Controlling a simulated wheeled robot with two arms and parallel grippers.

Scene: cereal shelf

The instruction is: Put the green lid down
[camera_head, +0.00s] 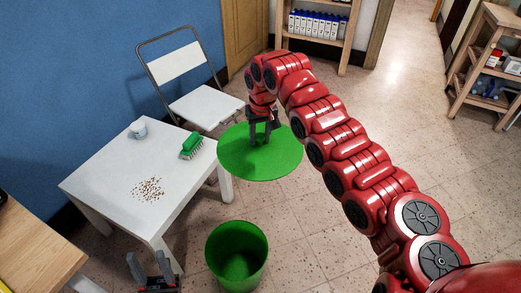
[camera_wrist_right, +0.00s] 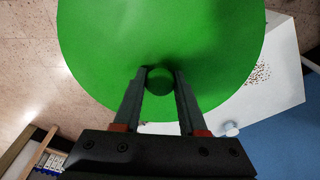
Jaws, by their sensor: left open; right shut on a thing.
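The green lid (camera_head: 262,163) is a large round disc held in the air to the right of the white table, in the head view. My right gripper (camera_head: 260,143) is shut on the knob at its middle. In the right wrist view the lid (camera_wrist_right: 160,35) fills the upper middle, and the gripper (camera_wrist_right: 160,82) has its fingers on either side of the round knob. My left gripper (camera_head: 150,262) is open and empty at the bottom left of the head view, in front of the table.
A green bin (camera_head: 237,255) without a cover stands on the floor below the lid. The white table (camera_head: 108,172) holds a white cup (camera_head: 138,129), a green brush (camera_head: 191,145) and brown crumbs (camera_head: 148,189). A folding chair (camera_head: 205,103) stands behind.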

